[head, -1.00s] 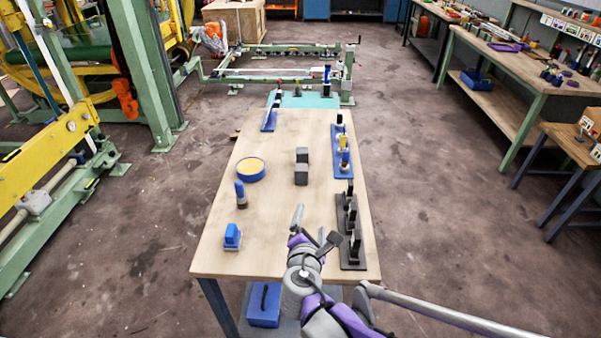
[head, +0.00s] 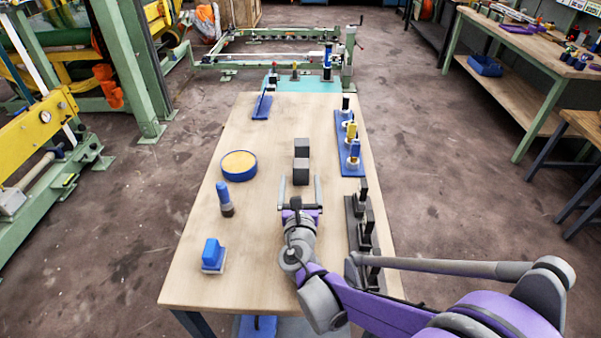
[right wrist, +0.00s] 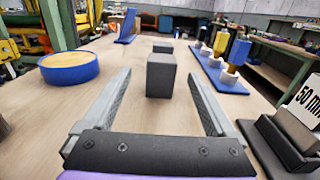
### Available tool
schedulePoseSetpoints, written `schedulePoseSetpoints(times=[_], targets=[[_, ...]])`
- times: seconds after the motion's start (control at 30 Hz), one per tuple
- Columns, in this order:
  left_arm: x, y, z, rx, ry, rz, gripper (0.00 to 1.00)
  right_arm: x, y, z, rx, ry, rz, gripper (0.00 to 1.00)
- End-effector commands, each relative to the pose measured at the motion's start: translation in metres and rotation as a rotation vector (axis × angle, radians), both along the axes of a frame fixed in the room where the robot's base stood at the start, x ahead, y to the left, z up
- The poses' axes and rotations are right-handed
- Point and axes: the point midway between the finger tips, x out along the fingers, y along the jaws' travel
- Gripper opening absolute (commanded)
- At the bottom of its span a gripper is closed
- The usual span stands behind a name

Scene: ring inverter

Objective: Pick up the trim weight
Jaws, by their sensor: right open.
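Two dark grey blocks stand one behind the other on the wooden table (head: 250,265). The nearer block (head: 301,172) also shows in the right wrist view (right wrist: 161,76), and the farther block (head: 302,147) shows partly behind it (right wrist: 163,47). I cannot tell from the frames which one is the trim weight. My right gripper (head: 300,186) is open and empty, low over the table on the near side of the blocks. In the right wrist view its fingers (right wrist: 158,100) point towards the nearer block, which stands beyond them. My left gripper is not in view.
A blue round dish (head: 239,165) and a blue-topped tool (head: 225,199) stand to the left, with a blue block-shaped item (head: 213,254) nearer. A blue rack (head: 350,160) and a dark rack (head: 352,215) line the right edge.

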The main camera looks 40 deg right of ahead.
Motion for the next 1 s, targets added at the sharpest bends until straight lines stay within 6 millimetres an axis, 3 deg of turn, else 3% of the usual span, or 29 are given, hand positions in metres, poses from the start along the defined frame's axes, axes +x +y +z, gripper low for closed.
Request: schedulePoseSetpoints(times=[0.37,0.6,0.83,1.0], targets=[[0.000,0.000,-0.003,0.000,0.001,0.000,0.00,0.024,-0.021,0.001,0.001,-0.001,-0.001,0.91],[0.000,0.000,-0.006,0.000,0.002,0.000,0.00,0.051,-0.044,0.001,0.001,-0.001,-0.002,0.91],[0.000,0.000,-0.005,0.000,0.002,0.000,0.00,0.053,-0.045,0.002,0.002,0.000,0.000,0.91],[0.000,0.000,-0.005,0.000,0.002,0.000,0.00,0.053,-0.045,0.002,0.002,0.000,0.000,0.62]])
